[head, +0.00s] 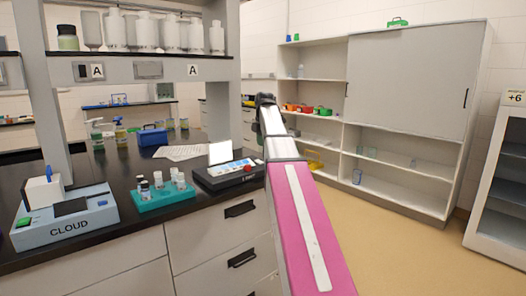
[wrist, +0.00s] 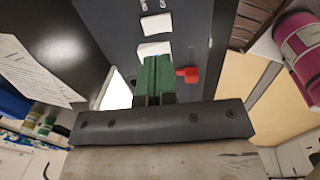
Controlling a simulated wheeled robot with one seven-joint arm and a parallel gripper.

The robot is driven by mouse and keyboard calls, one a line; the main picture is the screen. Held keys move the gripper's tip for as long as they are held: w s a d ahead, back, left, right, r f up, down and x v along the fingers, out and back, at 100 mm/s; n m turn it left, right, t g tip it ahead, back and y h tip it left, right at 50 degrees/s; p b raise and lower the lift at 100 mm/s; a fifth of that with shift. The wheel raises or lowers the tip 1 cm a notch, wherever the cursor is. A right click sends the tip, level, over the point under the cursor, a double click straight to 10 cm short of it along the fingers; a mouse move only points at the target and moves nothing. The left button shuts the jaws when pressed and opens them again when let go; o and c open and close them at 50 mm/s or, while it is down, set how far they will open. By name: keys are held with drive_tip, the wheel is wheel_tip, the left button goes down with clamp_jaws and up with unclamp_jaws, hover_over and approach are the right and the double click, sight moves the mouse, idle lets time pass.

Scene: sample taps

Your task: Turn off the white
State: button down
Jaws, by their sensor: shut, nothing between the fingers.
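A dark device (head: 228,174) with a pale panel and a red knob (head: 248,168) sits at the counter's right end. In the wrist view its dark face (wrist: 190,30) carries white square pieces, one upper (wrist: 156,24) and one lower (wrist: 153,48), and the red knob (wrist: 188,74). I cannot tell which white thing the task means. My gripper (wrist: 153,68) is shut and empty, its green fingertips together over the dark face, left of the knob and overlapping the lower white square's edge in the picture. Contact cannot be told. My arm hides part of the head view.
A teal rack (head: 163,200) with several vials stands left of the device, and a CLOUD-labelled machine (head: 66,229) further left. Paper sheets (head: 180,152) and a blue box (head: 152,138) lie behind. Open floor (head: 400,245) is right of the counter, before a white cabinet (head: 415,80).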

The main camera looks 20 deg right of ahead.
wheel_tip(320, 180, up, 6)
hover_over(259, 162)
drive_tip(key=s+d, duration=0.1)
drive_tip(key=d, duration=0.1)
drive_tip(key=shift+s+a+r, duration=0.15)
drive_tip(key=shift+a+r, duration=0.05)
drive_tip(key=shift+a, duration=0.05)
drive_tip(key=shift+w+a+r, duration=0.1)
drive_tip(key=shift+w+a, duration=0.3)
drive_tip(key=shift+w, duration=0.3)
drive_tip(key=f, duration=0.4)
drive_tip(key=w+f, duration=0.1)
drive_tip(key=f, duration=0.9)
drive_tip(key=shift+w+a, duration=0.3)
